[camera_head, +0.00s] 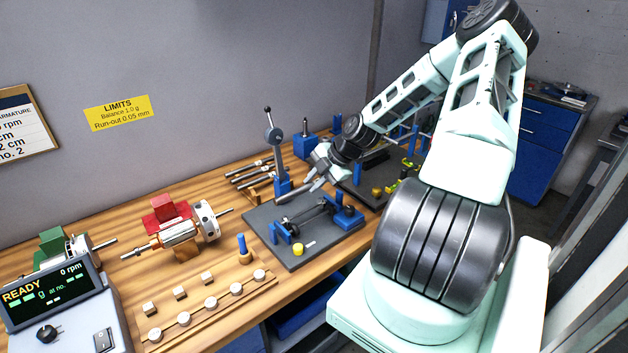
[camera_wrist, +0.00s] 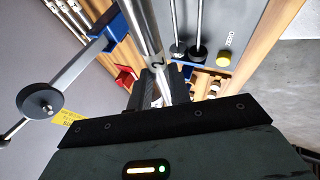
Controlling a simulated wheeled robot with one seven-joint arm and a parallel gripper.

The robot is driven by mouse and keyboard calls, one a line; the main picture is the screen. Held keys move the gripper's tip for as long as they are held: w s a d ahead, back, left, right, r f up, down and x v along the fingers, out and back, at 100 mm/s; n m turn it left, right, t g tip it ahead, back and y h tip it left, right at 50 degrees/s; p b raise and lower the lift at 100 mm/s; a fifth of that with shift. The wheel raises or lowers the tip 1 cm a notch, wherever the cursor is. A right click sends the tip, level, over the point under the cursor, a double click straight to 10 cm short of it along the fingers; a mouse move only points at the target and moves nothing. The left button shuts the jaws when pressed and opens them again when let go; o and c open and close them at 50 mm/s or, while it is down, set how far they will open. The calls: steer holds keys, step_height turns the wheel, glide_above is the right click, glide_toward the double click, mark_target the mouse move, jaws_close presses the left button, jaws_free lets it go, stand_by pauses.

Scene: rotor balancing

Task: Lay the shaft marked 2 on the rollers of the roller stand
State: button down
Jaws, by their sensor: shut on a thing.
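My gripper (camera_head: 318,180) is shut on a steel shaft (camera_head: 294,193), held above the back part of the roller stand. In the wrist view the shaft (camera_wrist: 144,28) runs between the dark fingers (camera_wrist: 155,88) and a black "2" shows on it near them. The roller stand (camera_head: 300,255) is a dark grey plate with blue blocks and dark rollers (camera_head: 305,217). In the wrist view the rollers (camera_wrist: 198,53) lie to the right of the shaft, which is apart from them. No shaft lies across the rollers. The fingers partly hide the held part of the shaft.
A red-clamped rotor (camera_head: 178,230) and a row of small weights (camera_head: 210,303) are to the left.

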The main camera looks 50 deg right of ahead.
steer(key=shift+f+b, duration=2.35)
steer(key=shift+f, duration=1.35)
steer(key=shift+f+b, duration=0.3)
steer(key=shift+f, duration=0.4)
steer(key=c, duration=1.2)
jaws_free()
steer(key=shift+s, duration=0.1)
steer(key=shift+c, duration=0.5)
step_height(320, 180, up, 9)
steer(key=p, duration=0.7)
steer(key=shift+p, duration=0.35)
